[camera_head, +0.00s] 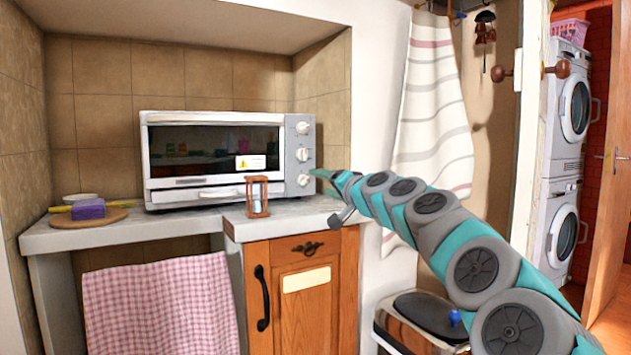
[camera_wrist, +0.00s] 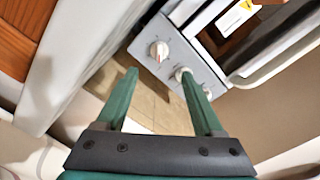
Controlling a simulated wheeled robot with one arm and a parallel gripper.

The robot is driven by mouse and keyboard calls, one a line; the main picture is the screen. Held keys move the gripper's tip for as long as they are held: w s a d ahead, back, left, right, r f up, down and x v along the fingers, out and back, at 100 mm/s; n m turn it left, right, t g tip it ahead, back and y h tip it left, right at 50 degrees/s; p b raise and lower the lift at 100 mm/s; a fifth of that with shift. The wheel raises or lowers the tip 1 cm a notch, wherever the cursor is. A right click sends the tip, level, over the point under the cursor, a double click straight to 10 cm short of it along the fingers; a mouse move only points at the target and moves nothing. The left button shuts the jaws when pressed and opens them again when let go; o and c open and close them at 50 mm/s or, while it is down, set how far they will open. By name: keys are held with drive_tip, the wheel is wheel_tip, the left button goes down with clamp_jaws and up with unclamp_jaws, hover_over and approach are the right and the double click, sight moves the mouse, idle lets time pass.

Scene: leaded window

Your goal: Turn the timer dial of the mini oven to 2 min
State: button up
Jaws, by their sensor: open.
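The mini oven (camera_head: 220,115) is a white box with a dark glass door, standing on the counter. Its grey right-hand panel carries a top dial (camera_head: 303,128), a middle dial (camera_head: 302,155) and a bottom dial (camera_head: 304,180), all white. I cannot read which is the timer. My gripper (camera_head: 322,174) is just right of the bottom dial in the head view. In the wrist view my gripper (camera_wrist: 158,72) is open and empty. One dial (camera_wrist: 159,50) shows beyond the gap between the fingers. Another dial (camera_wrist: 182,74) is partly hidden by the right finger. The dial markings are too small to read.
An hourglass (camera_head: 257,197) stands on the counter (camera_head: 285,222) close in front of the oven's lower right. A wooden board (camera_head: 82,221) with a purple block (camera_head: 88,209) lies at left. A bin (camera_head: 425,325) stands below my arm. A striped cloth (camera_head: 433,110) hangs behind it.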

sight(306, 181)
drive_tip(key=shift+a+f+n, duration=0.2)
drive_tip(key=shift+a+n, duration=0.05)
drive_tip(key=shift+n, duration=0.15)
drive_tip(key=shift+w+a+f+p, duration=0.1)
drive_tip(key=shift+w+a+p, duration=0.2)
drive_tip(key=shift+w, duration=0.2)
drive_tip(key=shift+p+x, duration=0.6)
drive_tip(key=shift+x, duration=2.3)
drive_tip(key=shift+w+a, duration=0.2)
drive_tip(key=shift+w, duration=0.1)
drive_tip(key=shift+c, duration=0.2)
clamp_jaws()
